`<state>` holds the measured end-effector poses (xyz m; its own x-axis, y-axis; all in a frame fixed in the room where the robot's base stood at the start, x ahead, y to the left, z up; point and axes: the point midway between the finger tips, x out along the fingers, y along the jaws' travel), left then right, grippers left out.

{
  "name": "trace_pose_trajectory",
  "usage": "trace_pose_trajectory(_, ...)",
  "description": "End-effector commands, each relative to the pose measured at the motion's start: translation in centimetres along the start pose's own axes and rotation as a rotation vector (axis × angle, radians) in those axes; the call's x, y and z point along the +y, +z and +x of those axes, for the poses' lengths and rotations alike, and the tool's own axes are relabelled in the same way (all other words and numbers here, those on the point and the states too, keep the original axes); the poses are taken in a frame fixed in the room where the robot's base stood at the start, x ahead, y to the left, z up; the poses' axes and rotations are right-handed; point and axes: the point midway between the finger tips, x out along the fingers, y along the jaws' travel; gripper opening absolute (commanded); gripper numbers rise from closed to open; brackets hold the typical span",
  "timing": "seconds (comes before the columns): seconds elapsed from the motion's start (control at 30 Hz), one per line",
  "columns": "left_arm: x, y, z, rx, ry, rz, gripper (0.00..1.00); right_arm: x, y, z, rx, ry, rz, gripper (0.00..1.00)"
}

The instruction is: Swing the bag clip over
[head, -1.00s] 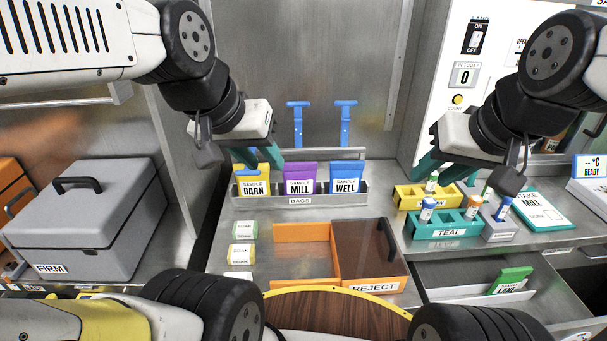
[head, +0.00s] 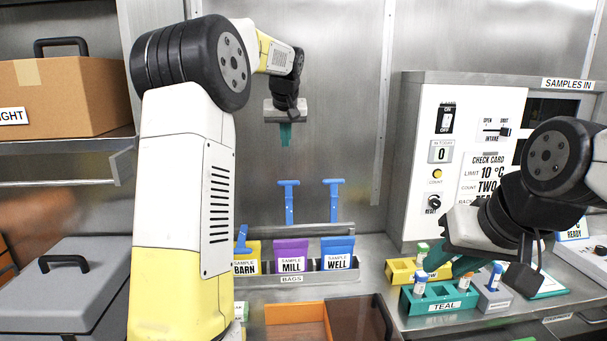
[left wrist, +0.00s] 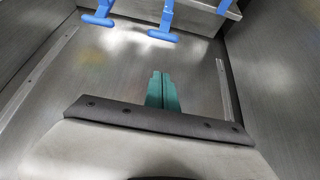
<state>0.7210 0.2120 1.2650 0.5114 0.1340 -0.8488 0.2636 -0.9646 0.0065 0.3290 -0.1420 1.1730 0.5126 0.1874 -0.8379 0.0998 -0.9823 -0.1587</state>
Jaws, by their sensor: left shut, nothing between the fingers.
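Three blue clips belong to the sample bags. The clips behind the MILL bag (head: 291,258) and the WELL bag (head: 337,256) stand upright with T-shaped tops: the MILL clip (head: 289,203) and the WELL clip (head: 334,203). The BARN clip (head: 242,240) sits lower and tilted against the BARN bag (head: 246,267), which my left arm partly hides. My left gripper (head: 285,135) is shut and empty, pointing down, above the upright clips and apart from them. The left wrist view shows its closed teal fingers (left wrist: 162,92) and two T-tops (left wrist: 163,33). My right gripper (head: 452,262) is open above the vial racks.
The bags stand in a grey BAGS holder (head: 283,279) by the metal back wall. The yellow rack (head: 399,272) and TEAL rack (head: 440,307) hold vials below my right gripper. An orange REJECT bin (head: 296,321) lies in front. Space around my left gripper is clear.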

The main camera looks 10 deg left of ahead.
Motion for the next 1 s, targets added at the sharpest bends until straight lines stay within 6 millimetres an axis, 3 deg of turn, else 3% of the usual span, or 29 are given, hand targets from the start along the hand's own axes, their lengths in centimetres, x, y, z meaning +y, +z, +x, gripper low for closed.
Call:
trace_pose_trajectory(0.27, 0.1, -0.9, 2.6, 0.003, -0.015, -0.008, 0.0, 0.0, 0.0, 0.0, 0.0, 0.0, 0.0, 0.34)
trace_pose_trajectory(0.67, 0.0, -0.9, 10.9, 0.002, -0.015, -0.009, 0.0, 0.0, 0.0, 0.0, 0.0, 0.0, 0.0, 0.34)
trace_pose_trajectory(1.0, 0.1, 2.6, 11.8, 0.005, -0.013, -0.007, 0.0, 0.0, 0.0, 0.0, 0.0, 0.0, 0.0, 0.34)
